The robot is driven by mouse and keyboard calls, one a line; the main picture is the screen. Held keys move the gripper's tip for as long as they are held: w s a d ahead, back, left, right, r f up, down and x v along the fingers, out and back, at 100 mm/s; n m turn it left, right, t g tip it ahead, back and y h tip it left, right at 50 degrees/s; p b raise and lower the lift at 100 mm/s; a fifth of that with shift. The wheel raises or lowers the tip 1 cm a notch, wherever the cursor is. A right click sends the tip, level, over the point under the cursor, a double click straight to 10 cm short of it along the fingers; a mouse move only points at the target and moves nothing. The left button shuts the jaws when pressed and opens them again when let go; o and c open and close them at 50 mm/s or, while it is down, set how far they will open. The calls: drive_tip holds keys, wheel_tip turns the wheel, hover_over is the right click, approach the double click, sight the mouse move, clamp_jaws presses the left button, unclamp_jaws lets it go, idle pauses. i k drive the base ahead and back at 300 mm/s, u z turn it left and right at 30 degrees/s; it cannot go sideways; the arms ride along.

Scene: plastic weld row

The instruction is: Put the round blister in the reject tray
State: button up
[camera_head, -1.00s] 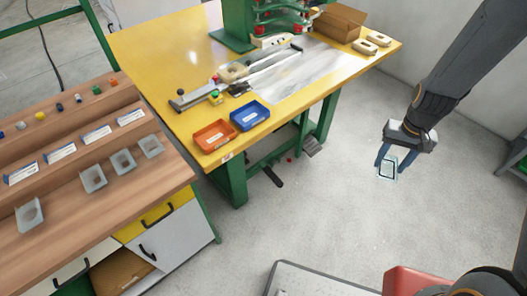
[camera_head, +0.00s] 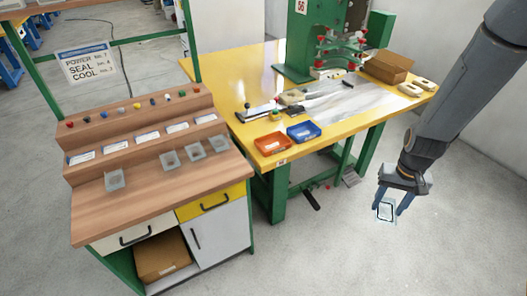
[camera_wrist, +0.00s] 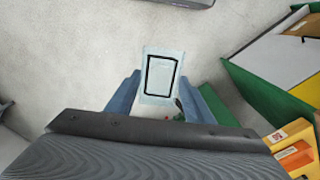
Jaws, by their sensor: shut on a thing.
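My gripper (camera_head: 391,203) is shut on a clear blister (camera_head: 385,212) above the bare floor, right of the yellow table. In the wrist view the held blister (camera_wrist: 160,76) is a pale, see-through rectangle with a black rectangular outline; I see no round shape on it. An orange-red tray (camera_head: 272,144) and a blue tray (camera_head: 304,132) sit side by side on the yellow table's front edge. Their labels are too small to read, so I cannot tell which is the reject tray. The gripper is well apart from both.
Several clear blisters, including one at the left (camera_head: 115,180), stand on the wooden bench (camera_head: 140,205). The yellow table (camera_head: 262,100) carries a green press (camera_head: 300,45), a cardboard box (camera_head: 388,66) and a slide fixture. Floor around my gripper is clear.

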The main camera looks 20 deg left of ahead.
sight(272, 146)
drive_tip(key=u, duration=1)
drive_tip(key=i, duration=0.1)
drive_tip(key=u, duration=0.05)
